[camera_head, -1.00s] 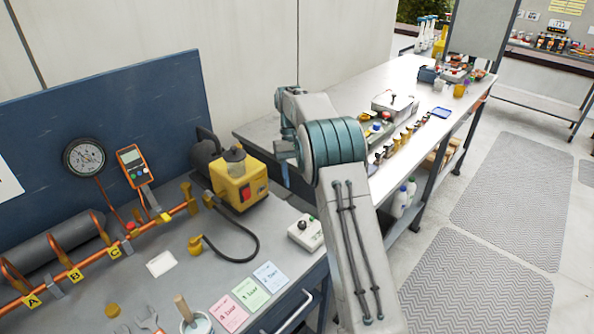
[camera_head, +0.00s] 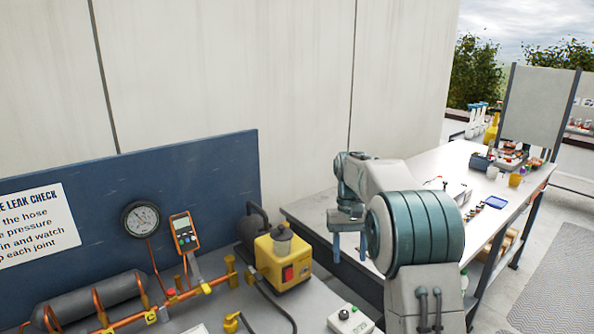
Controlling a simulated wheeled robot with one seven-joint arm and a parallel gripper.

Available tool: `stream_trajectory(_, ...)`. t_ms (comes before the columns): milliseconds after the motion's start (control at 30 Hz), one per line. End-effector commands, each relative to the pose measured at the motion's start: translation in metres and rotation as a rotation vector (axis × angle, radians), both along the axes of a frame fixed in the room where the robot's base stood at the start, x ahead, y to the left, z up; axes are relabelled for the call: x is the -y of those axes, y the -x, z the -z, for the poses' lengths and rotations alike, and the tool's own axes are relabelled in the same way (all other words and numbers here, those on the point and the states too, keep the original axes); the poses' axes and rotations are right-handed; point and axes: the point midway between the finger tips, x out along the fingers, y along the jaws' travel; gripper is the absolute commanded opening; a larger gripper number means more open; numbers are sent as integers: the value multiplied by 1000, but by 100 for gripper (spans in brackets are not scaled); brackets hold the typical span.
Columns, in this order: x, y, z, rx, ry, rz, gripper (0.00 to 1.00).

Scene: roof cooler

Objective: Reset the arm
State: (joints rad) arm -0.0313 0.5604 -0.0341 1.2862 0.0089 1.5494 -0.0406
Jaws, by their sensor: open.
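My arm rises from the lower right of the head view, with its large teal-banded joint in front of the benches. Beyond that joint it bends back and to the left. My gripper (camera_head: 349,248) hangs at the arm's far end with its two blue fingers pointing down and apart. Nothing shows between the fingers. In the picture they overlap the near left end of the long white workbench (camera_head: 312,207); their height above it is hard to tell.
A yellow pump (camera_head: 284,262) stands left of my gripper on the grey bench, near copper pipework (camera_head: 190,292), a gauge (camera_head: 141,219) and an orange meter (camera_head: 184,232). A white box with a knob (camera_head: 350,320) is below. Small bottles and a blue tray (camera_head: 496,203) lie right.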

Motion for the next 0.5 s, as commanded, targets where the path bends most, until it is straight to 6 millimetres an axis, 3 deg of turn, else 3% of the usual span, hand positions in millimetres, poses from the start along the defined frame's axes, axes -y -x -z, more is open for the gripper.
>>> stream_trajectory(200, 2, 58, -33, 111, -5, 13, 48)
stream_trajectory(500, 3, 146, -48, 260, -9, 25, 48)
